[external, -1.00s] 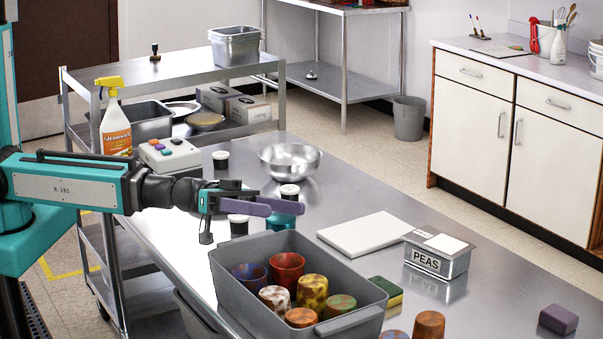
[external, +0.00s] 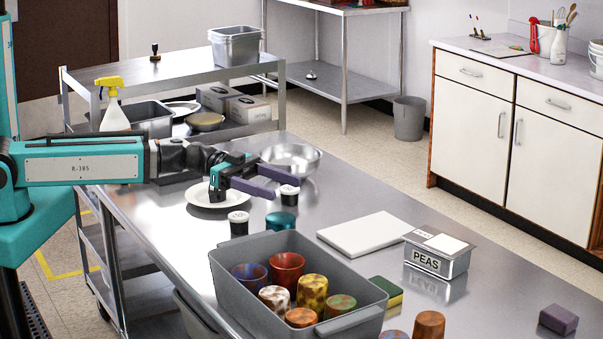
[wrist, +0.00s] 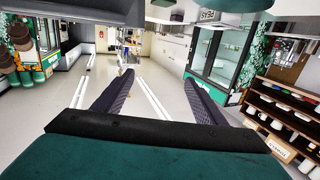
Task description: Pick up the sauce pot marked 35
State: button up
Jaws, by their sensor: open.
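Two small dark pots with white lids stand on the steel table in the external view. One pot (external: 238,224) is just behind the grey bin, and the other pot (external: 290,199) is farther back to the right. Any number on their lids is too small to read. My gripper (external: 286,184) is open and empty, with its purple fingers above the table, close to the farther pot in the picture. Height and gap cannot be judged. In the wrist view my gripper (wrist: 157,82) shows both fingers apart with only floor and room between them.
A grey bin (external: 225,279) holds several mottled cups. A teal pot (external: 282,222) stands behind it. A white plate (external: 207,205) and a steel bowl (external: 297,157) are near my gripper. A white board (external: 360,234) and a PEAS tin (external: 437,259) lie right.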

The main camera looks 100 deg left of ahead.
jog(key=s+a+f+g, duration=0.2)
jog(key=s+a+f, duration=0.4)
jog(key=s+a, duration=0.45)
jog(key=g+p, duration=0.1)
jog(key=g, duration=0.1)
send_near(239, 215)
jog(key=shift+w+d+r+m+y, duration=0.2)
jog(key=shift+w+d+m+y, duration=0.1)
jog(key=shift+w+m, duration=0.15)
jog(key=shift+s+a+f, duration=0.15)
jog(key=shift+s+f, duration=0.1)
jog(key=shift+s, duration=0.15)
jog(key=shift+b+x, duration=0.75)
jog(key=shift+x, duration=0.9)
jog(key=p+x, duration=0.1)
jog(key=x, duration=0.2)
jog(key=shift+w+p, duration=0.35)
jog(key=shift+x, duration=0.9)
